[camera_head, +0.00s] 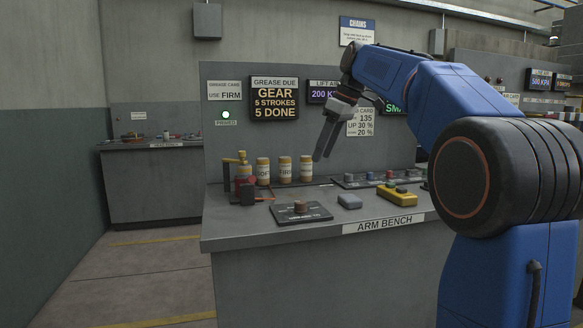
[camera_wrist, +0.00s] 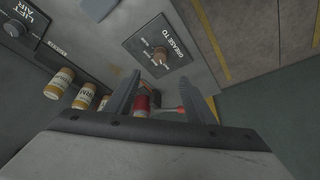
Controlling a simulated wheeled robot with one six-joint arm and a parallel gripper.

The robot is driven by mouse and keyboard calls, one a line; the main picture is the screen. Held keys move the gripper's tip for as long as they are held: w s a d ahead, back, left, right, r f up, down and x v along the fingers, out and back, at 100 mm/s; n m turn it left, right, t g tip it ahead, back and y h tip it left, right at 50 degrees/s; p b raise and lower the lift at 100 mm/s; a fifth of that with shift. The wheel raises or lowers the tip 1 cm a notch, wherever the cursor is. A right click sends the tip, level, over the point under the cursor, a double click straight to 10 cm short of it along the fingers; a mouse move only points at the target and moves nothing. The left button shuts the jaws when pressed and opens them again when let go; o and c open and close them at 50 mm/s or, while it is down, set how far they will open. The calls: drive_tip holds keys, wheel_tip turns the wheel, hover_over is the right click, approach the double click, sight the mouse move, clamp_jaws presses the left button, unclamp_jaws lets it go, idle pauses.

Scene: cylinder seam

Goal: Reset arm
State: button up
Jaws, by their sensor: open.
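My blue arm reaches in from the right in the head view. My gripper (camera_head: 325,145) hangs in the air above the arm bench (camera_head: 330,245), fingers pointing down. In the wrist view my gripper (camera_wrist: 160,98) is open, with nothing held between its fingers. A red device (camera_head: 244,187) with a yellow top stands at the bench's left, apart from the gripper. In the wrist view the red device (camera_wrist: 143,103) shows beyond the fingers, partly hidden. Several labelled tan canisters (camera_head: 285,170) stand beside it; one canister (camera_wrist: 59,83) shows at the left of the wrist view.
A selector panel (camera_head: 300,213), a grey-blue block (camera_head: 349,201) and a yellow control box (camera_head: 397,197) lie on the bench. The sign (camera_head: 274,99) reads "GEAR 5 STROKES 5 DONE". A green lamp (camera_head: 226,115) is lit. Floor (camera_head: 150,270) at left is clear.

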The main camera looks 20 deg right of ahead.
drive_tip(key=s+a+f+m+t+h, duration=0.1)
drive_tip(key=s+f+m, duration=0.8)
drive_tip(key=s+f, duration=2.6)
drive_tip(key=s+a+h, duration=0.1)
drive_tip(key=s+h, duration=0.1)
drive_tip(key=shift+s+a+f+t, duration=0.2)
drive_tip(key=shift+s+a+t, duration=0.1)
drive_tip(key=shift+s, duration=0.05)
